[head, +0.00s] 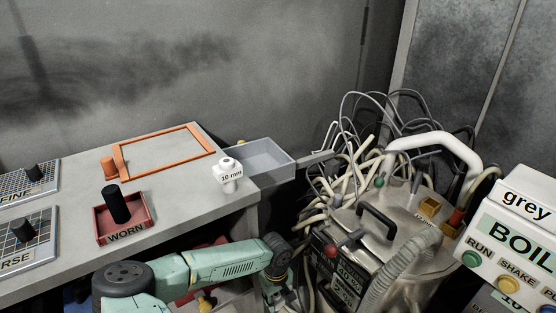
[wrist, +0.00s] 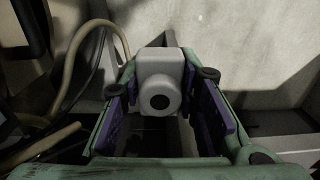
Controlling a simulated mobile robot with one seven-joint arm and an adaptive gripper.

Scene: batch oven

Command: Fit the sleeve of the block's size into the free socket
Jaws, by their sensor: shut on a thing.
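In the wrist view my gripper (wrist: 160,92) is shut on a pale grey piece (wrist: 160,65), a squarish body with a round boss and a dark bore facing the camera. No size mark shows on it, and I cannot tell what lies below it. In the head view a white block (head: 230,175) marked "10 mm" stands at the bench's right edge. My gripper is not clearly visible there; my arm's wrist hangs low in front of the bench. I cannot make out the free socket.
The grey bench (head: 185,185) holds an orange frame (head: 152,172), an orange cylinder (head: 109,167) and a red "WORN" tray (head: 146,224) with a black cylinder (head: 116,204). An open grey drawer (head: 284,153) juts out behind. Tangled cables (head: 325,175) and a metal machine (head: 405,210) crowd the right.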

